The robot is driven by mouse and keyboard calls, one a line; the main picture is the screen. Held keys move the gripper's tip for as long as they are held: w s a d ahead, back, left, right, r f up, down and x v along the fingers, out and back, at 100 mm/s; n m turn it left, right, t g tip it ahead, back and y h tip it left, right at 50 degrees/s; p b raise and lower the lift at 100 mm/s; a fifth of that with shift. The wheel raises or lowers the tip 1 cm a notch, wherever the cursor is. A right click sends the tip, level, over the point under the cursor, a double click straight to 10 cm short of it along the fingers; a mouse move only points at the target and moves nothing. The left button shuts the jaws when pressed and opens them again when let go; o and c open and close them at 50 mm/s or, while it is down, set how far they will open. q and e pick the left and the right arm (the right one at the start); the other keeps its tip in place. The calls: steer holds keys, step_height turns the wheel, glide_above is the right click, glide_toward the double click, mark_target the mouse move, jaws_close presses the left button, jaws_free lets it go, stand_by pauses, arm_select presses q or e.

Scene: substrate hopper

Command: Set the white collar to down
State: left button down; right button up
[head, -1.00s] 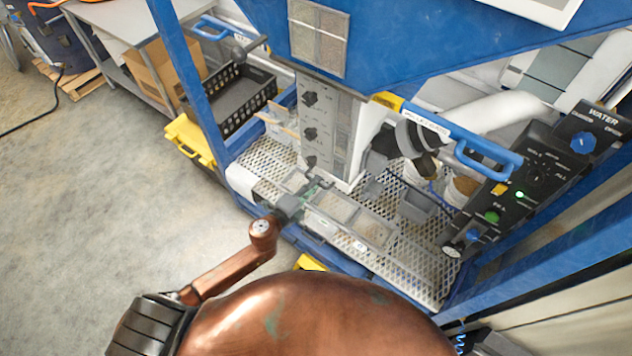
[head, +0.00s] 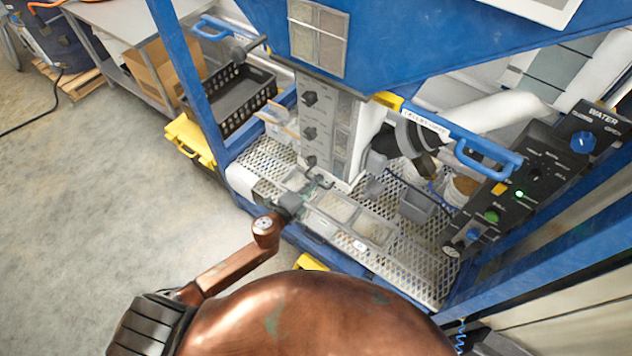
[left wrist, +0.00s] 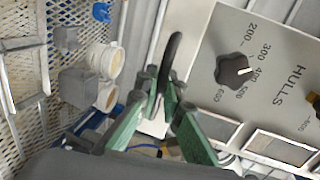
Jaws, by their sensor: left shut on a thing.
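My left gripper (head: 316,184) is at the foot of the upright grey-white column (head: 348,108) under the blue hopper. In the left wrist view its green fingers (left wrist: 160,100) close on the lower end of a black curved handle (left wrist: 172,58). This handle stands in front of a narrow white face (left wrist: 182,35) beside the HULLS panel. I cannot tell for certain which white part is the collar; the white face by the handle may belong to it. The fingers hide the handle's lower end. My right gripper is not in view.
A HULLS dial (left wrist: 233,70) sits close to the fingers. Clear-walled trays (head: 350,218) lie on the mesh deck (head: 425,270) by the gripper. The blue frame post (head: 185,75) stands to the left, and a black control panel (head: 510,195) to the right. Floor at left is free.

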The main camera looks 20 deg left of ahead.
arm_select(q)
step_height(320, 180, down, 4)
steer(key=b, duration=0.3)
steer(key=shift+s+a, duration=0.1)
steer(key=shift+f, duration=0.1)
steer(key=c, duration=2.3)
jaws_free()
steer(key=shift+c, duration=0.2)
steer(key=v, duration=1.2)
